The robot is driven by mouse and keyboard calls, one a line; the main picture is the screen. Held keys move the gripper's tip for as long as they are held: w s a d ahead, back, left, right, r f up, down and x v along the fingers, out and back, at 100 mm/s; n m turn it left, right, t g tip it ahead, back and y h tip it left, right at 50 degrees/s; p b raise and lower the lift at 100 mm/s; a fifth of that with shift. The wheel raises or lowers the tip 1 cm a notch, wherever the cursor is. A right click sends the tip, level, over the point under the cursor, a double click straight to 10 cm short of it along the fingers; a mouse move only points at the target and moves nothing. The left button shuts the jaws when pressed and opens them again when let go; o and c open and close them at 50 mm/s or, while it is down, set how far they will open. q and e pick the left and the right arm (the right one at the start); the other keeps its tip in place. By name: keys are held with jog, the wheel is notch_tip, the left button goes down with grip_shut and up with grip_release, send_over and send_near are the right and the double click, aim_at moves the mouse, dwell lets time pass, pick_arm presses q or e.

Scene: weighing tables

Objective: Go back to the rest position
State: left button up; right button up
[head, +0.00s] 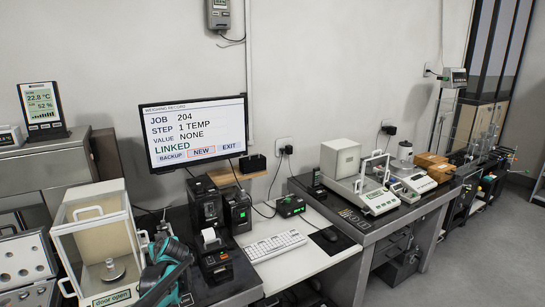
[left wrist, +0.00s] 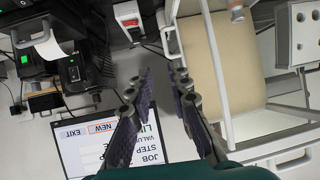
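My left arm's teal wrist (head: 167,268) rises from the bottom edge of the head view, between the draft-shield balance and the label printer. In the left wrist view my left gripper (left wrist: 162,74) has its two dark fingers apart, with nothing between them. The view is upside down, and the monitor (left wrist: 100,150) shows behind the fingers. My right gripper is not in either view.
A glass-sided balance (head: 100,237) labelled door open stands close left of my left arm. A small printer (head: 213,257) is close on its right. The monitor (head: 195,130) reads LINKED. A keyboard (head: 273,246) lies on the white desk; more balances (head: 376,200) stand on the right table.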

pick_arm(q)
jog(key=s+d+r+m+g+h, duration=0.1)
jog(key=s+d+m+h, duration=0.1)
jog(key=s+d, duration=0.6)
jog(key=s+d+r+m+h, duration=0.2)
jog(key=s+d, duration=0.3)
jog(key=s, duration=0.7)
jog(key=s+d+f+m+h, duration=0.1)
jog(key=s+d+f, duration=0.1)
jog(key=s, duration=0.3)
jog(key=s+d+f+m+g+h, duration=0.1)
jog(key=s+d+f, duration=0.1)
jog(key=s+d, duration=0.2)
jog(key=s+d+f+m+h, duration=0.1)
jog(key=s+d+f, duration=0.2)
jog(key=s, duration=0.5)
jog(key=shift+s+d+h, duration=0.15)
jog(key=shift+d+h, duration=0.15)
jog(key=shift+d, duration=0.1)
